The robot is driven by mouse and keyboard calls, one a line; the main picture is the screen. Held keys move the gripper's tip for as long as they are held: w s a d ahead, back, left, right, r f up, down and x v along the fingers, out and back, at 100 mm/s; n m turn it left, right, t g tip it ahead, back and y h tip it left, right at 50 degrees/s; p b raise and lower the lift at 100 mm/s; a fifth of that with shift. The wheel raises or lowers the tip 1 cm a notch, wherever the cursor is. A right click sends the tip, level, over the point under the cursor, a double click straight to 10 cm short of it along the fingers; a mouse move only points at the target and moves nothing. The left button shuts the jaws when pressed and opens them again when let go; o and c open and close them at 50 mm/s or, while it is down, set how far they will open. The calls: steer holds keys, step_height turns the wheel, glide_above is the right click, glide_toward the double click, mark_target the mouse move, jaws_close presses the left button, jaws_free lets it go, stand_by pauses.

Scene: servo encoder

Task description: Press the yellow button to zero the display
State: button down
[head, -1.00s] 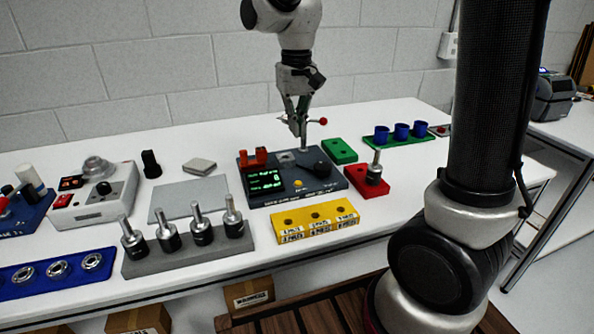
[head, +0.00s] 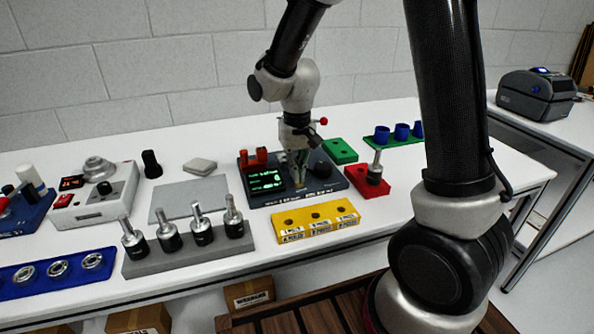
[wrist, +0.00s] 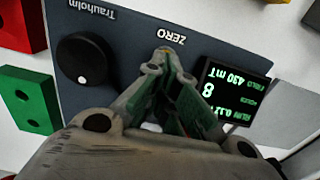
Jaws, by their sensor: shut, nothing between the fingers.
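The dark blue-grey instrument (head: 322,190) stands on the white table; its panel fills much of the wrist view (wrist: 125,35). Its display (head: 265,180) is lit with green text and also shows in the wrist view (wrist: 228,95), with a line like 430 mT. The yellow button is hidden behind my fingers in both views. My gripper (head: 299,184) is shut and empty, pointing down at the panel's front part. In the wrist view its fingertips (wrist: 163,54) lie just beside the ZERO label (wrist: 168,37). I cannot tell whether they touch the button.
A black knob (wrist: 83,60) is on the same panel. A yellow block (head: 315,222) with holes lies in front, a red block (head: 362,184) and a green block (head: 340,151) to the right. A grey rack (head: 190,252) with several metal holders stands front left.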

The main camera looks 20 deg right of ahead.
steer(key=shift+f, duration=0.75)
steer(key=shift+s+f, duration=0.2)
steer(key=shift+s, duration=0.1)
steer(key=shift+w+r, duration=0.25)
steer(key=shift+r, duration=0.2)
step_height(320, 180, up, 14)
steer(key=shift+w, duration=0.1)
